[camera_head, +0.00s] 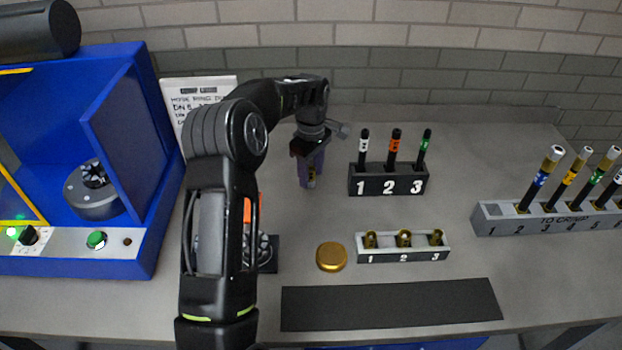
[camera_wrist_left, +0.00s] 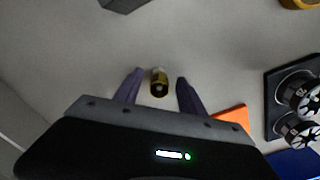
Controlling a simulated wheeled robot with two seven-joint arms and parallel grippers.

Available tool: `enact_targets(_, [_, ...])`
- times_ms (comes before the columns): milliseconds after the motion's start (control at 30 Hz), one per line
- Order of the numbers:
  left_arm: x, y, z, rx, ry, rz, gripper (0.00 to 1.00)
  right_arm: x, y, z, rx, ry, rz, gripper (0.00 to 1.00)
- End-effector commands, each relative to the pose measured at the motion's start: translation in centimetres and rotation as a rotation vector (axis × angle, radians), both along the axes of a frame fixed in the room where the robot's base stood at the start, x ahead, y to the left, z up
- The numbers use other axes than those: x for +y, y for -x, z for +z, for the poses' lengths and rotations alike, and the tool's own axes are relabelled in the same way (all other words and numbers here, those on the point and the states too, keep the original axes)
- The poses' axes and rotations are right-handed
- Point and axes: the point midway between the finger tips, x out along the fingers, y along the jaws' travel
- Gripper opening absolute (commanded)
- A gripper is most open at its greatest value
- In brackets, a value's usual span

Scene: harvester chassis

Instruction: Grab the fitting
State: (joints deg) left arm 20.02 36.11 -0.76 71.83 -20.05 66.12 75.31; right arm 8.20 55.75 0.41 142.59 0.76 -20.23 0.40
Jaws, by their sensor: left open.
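A small brass-coloured fitting (camera_wrist_left: 159,82) with a dark opening shows in the left wrist view, between the two purple fingers. In the head view a bit of brass (camera_head: 312,178) shows at the fingertips, partly hidden. My left gripper (camera_wrist_left: 157,92) is open, with a finger on either side of the fitting and a visible gap to each. In the head view my left gripper (camera_head: 308,178) points down over the table, left of the black numbered rack.
The black rack (camera_head: 389,182) holds three marked hoses. A round gold piece (camera_head: 331,256) lies left of the grey holder. A blue machine (camera_head: 135,125) stands at the left, and a long hose rack (camera_head: 545,218) at the right. A dark mat (camera_head: 390,305) lies in front.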

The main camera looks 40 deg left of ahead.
Motion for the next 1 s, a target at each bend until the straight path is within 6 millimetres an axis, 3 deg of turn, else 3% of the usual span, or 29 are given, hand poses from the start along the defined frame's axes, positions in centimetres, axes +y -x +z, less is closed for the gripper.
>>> enact_targets(200, [0.01,-0.01,0.04,0.0,0.0,0.0,0.46,0.01,0.0,0.01,0.0,0.0,0.0,0.36])
enact_targets(767, [0.0,0.0,0.04,0.0,0.0,0.0,0.0,0.01,0.0,0.01,0.0,0.0,0.0,0.36])
enact_targets(1000, [0.0,-0.01,0.05,0.0,0.0,0.0,0.0,0.01,0.0,0.01,0.0,0.0,0.0,0.36])
